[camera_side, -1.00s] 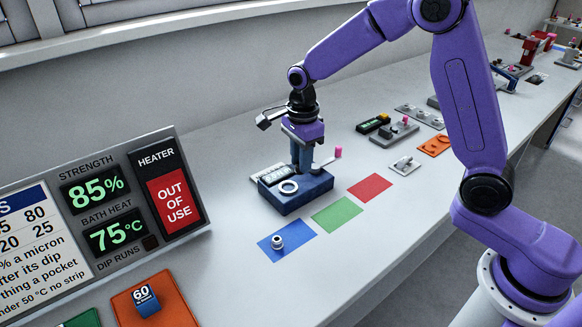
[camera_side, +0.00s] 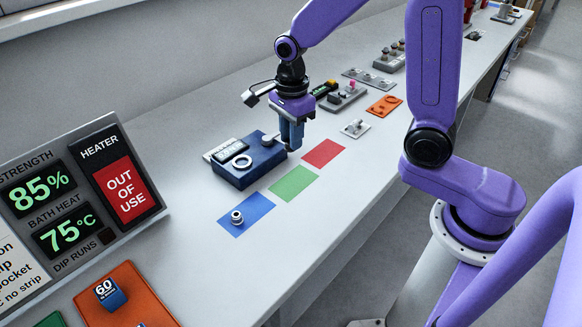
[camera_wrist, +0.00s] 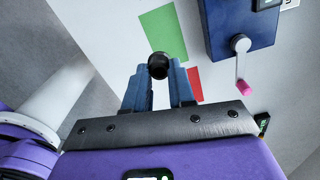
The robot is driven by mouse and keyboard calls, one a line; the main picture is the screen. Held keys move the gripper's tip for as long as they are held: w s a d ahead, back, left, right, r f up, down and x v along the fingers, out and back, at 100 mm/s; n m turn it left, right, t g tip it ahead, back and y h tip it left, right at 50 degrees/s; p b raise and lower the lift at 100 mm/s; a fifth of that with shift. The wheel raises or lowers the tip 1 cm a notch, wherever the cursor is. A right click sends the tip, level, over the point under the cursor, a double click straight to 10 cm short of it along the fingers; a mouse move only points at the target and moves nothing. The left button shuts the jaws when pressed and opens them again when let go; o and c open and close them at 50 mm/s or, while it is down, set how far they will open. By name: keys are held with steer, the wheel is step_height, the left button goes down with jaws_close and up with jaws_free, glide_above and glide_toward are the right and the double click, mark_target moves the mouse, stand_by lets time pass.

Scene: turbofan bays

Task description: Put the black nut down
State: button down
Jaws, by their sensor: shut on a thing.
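The black nut (camera_wrist: 158,65) shows as a dark round piece between the fingertips in the wrist view. My gripper (camera_wrist: 158,75) is shut on it and holds it above the bench. In the side view my gripper (camera_side: 291,147) points down at the right end of the blue box; the nut cannot be made out there. A red mat (camera_side: 323,153), a green mat (camera_side: 294,183) and a blue mat (camera_side: 255,206) lie in a row on the bench. A silver nut (camera_side: 237,217) stands on the blue mat. The red and green mats look bare in the side view.
The blue box (camera_side: 236,179) has a ring on top and a crank with a pink knob (camera_wrist: 243,88). A small grey plate (camera_side: 355,129) and an orange plate (camera_side: 384,106) lie beyond the red mat. A sign panel (camera_side: 75,210) stands at left.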

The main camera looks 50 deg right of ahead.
steer(key=m, duration=0.1)
glide_above(295, 182)
step_height(295, 182, down, 8)
steer(key=shift+s+r, duration=0.1)
steer(key=shift+f, duration=2.45)
steer(key=c, duration=0.9)
jaws_free()
steer(key=shift+f, duration=0.1)
steer(key=shift+c, duration=0.2)
